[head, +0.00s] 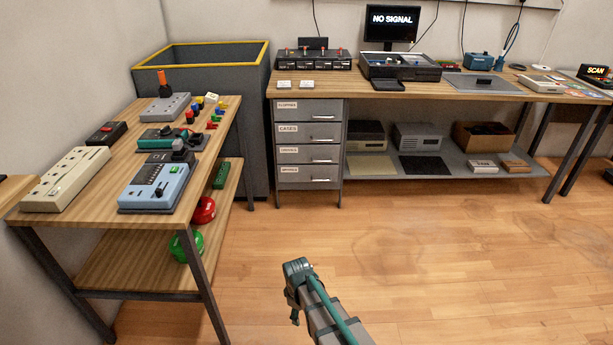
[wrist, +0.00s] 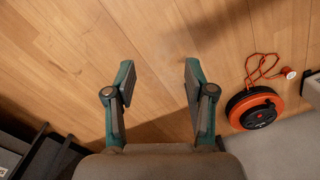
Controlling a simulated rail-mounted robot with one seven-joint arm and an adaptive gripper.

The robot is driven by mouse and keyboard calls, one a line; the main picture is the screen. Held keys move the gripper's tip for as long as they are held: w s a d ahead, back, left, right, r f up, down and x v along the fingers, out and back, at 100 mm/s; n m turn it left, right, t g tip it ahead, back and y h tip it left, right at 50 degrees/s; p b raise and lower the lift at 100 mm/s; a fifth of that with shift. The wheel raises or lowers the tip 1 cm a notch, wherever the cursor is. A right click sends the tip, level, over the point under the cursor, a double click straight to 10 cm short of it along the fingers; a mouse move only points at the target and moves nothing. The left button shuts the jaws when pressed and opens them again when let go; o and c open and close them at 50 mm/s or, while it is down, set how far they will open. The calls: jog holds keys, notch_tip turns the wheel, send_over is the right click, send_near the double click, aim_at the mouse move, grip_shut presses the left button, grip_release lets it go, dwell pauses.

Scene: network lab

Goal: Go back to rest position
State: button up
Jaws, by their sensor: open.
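My gripper (wrist: 158,84) is in the wrist view, pointing down over the wooden floor (wrist: 160,35). Its two teal and grey fingers are spread apart, and nothing is between them. In the head view, a grey and teal part of my arm rises from the bottom edge in front of bare floor. I cannot make out the fingers there.
An orange and black round device (wrist: 255,108) with an orange cord lies right of my gripper. A left table (head: 85,236) holds control boxes. A long workbench (head: 440,90) with a drawer unit (head: 310,145) stands behind. The middle floor (head: 430,240) is clear.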

jog(key=s+d+r+m, duration=0.25)
jog(key=d+m, duration=0.35)
jog(key=d, duration=0.4)
jog(key=s+d+r+m, duration=0.2)
jog(key=s+d+m, duration=0.3)
jog(key=d, duration=0.5)
jog(key=s+f+g, duration=0.3)
jog(key=s+f, duration=0.2)
jog(key=s, duration=0.6)
jog(key=s+f+m+g, duration=0.1)
jog(key=s+f+g, duration=0.25)
jog(key=s, duration=0.65)
jog(key=s+f+g, duration=0.3)
jog(key=s+f, duration=0.3)
jog(key=s, duration=0.5)
jog(key=w+r+t+p, duration=0.3)
jog(key=w+r+p, duration=0.1)
jog(key=r+p, duration=1.2)
jog(key=a+p, duration=0.1)
jog(key=p, duration=0.3)
jog(key=shift+w+r, duration=0.15)
jog(key=shift+r, duration=0.05)
